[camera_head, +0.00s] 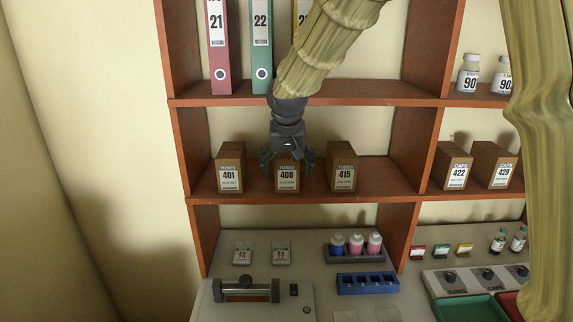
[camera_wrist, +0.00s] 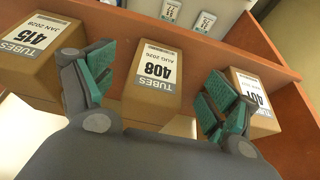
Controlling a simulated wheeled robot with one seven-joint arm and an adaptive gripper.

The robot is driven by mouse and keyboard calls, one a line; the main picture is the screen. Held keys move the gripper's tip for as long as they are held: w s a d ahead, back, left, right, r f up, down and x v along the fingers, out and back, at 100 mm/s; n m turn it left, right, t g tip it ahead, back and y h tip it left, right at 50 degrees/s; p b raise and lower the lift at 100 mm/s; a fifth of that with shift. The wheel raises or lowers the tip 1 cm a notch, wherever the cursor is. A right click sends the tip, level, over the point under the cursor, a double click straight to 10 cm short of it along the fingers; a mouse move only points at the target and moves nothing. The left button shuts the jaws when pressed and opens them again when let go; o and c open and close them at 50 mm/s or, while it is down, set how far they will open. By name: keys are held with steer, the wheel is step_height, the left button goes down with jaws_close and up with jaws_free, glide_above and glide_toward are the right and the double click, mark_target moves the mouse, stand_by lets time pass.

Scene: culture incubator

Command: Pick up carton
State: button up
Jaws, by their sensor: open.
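Several brown cartons with white labels stand on the middle shelf. In the head view, carton 401 (camera_head: 229,168) is at left, carton 408 (camera_head: 287,176) in the middle and carton 415 (camera_head: 342,168) at right. My gripper (camera_head: 287,160) is open in front of and above carton 408, hiding its upper part. In the wrist view, carton 408 (camera_wrist: 156,85) lies between the two green-padded fingers of my gripper (camera_wrist: 155,95). Carton 415 (camera_wrist: 40,55) is left of them and carton 401 (camera_wrist: 255,100) is partly behind the right finger. I cannot tell whether the fingers touch carton 408.
The upper shelf board (camera_head: 370,93) runs close above the cartons, beside my wrist. Cartons 422 (camera_head: 455,165) and 429 (camera_head: 493,165) stand past an upright divider (camera_head: 412,150). Below, a counter holds a blue rack (camera_head: 367,284) and a tray with bottles (camera_head: 355,255).

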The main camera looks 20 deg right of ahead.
mark_target(287, 165)
steer(key=w+f, duration=0.1)
steer(key=w+p, duration=0.1)
steer(key=shift+w+d+f, duration=0.3)
steer(key=shift+d+f, duration=0.05)
steer(key=shift+d, duration=0.05)
steer(key=shift+w+f, duration=0.15)
steer(key=shift+f, duration=0.45)
steer(key=c, duration=1.3)
